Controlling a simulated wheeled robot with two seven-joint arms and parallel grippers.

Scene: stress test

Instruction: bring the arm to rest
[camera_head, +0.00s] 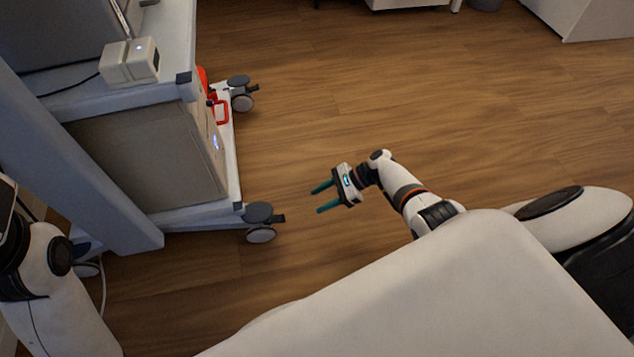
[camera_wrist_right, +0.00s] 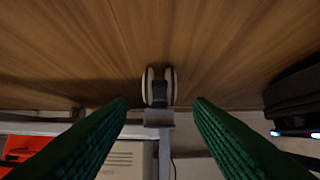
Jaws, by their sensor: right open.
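My right gripper (camera_head: 318,198) is open and empty in the head view, with its two green fingers apart and pointing left toward the cart. It is over the bare wood floor, to the right of the cart's front caster. In the right wrist view the same fingers (camera_wrist_right: 158,105) are spread wide with nothing between them touching. A caster (camera_wrist_right: 158,88) shows beyond them. Part of my left arm shows at the lower left of the head view, but its gripper is out of the picture.
A grey wheeled cart (camera_head: 218,208) stands at the left, with a beige boxy unit (camera_head: 150,160) on its lower shelf and a small white device (camera_head: 130,62) above. Red items (camera_head: 219,111) are at its far side. The wood floor (camera_head: 400,90) in the middle and behind is clear. White furniture (camera_head: 580,18) stands at the back right.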

